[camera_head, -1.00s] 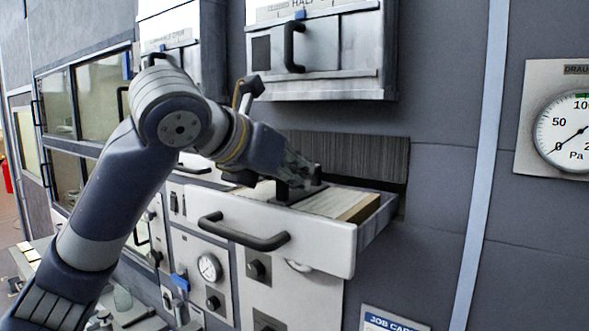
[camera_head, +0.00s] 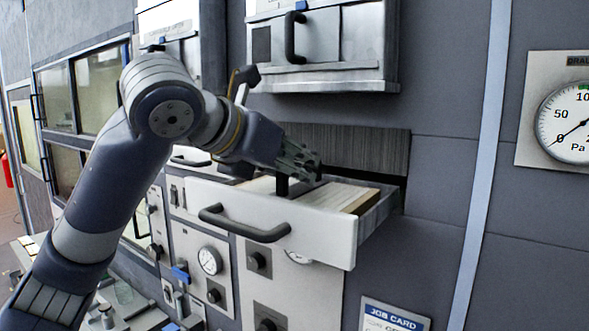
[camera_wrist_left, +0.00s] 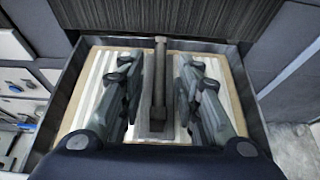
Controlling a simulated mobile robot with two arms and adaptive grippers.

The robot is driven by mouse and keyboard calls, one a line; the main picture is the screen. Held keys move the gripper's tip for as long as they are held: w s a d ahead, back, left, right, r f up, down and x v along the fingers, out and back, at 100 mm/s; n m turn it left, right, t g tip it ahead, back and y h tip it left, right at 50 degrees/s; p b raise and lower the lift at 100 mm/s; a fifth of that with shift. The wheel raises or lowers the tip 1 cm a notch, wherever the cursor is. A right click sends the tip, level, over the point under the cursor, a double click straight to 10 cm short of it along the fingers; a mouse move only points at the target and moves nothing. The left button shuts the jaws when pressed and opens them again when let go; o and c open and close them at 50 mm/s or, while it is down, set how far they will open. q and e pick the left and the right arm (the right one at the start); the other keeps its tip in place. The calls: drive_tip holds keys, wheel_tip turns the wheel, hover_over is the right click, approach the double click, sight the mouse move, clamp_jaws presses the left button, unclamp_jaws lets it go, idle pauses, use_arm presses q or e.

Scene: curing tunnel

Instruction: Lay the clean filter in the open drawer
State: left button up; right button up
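The clean filter (camera_head: 345,197) lies inside the open drawer (camera_head: 325,228), with pale pleats and a tan frame. In the left wrist view the filter (camera_wrist_left: 96,76) sits within the dark drawer walls (camera_wrist_left: 55,105), and a dark upright grip bar (camera_wrist_left: 159,85) runs along its middle. My left gripper (camera_head: 306,165) is above the filter, pointing down at it. In the left wrist view its fingers (camera_wrist_left: 160,100) are spread on either side of the bar, with visible gaps and nothing held. The filter's near edge is hidden by the gripper. My right gripper is not in view.
A closed metal hatch (camera_head: 330,50) with a dark handle hangs above the drawer. The drawer's dark handle (camera_head: 243,226) sticks out in front. A pressure gauge (camera_head: 570,122) is on the right wall. A job card (camera_head: 393,317) is below.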

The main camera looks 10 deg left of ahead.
use_arm(q)
drive_tip(key=b+v, duration=0.4)
drive_tip(key=v, duration=0.6)
drive_tip(key=shift+s+a, duration=0.15)
drive_tip(key=shift+s, duration=0.15)
drive_tip(key=shift+s+a+r, duration=0.15)
drive_tip(key=shift+s+r, duration=0.1)
drive_tip(key=shift+s, duration=0.05)
drive_tip(key=shift+f, duration=0.1)
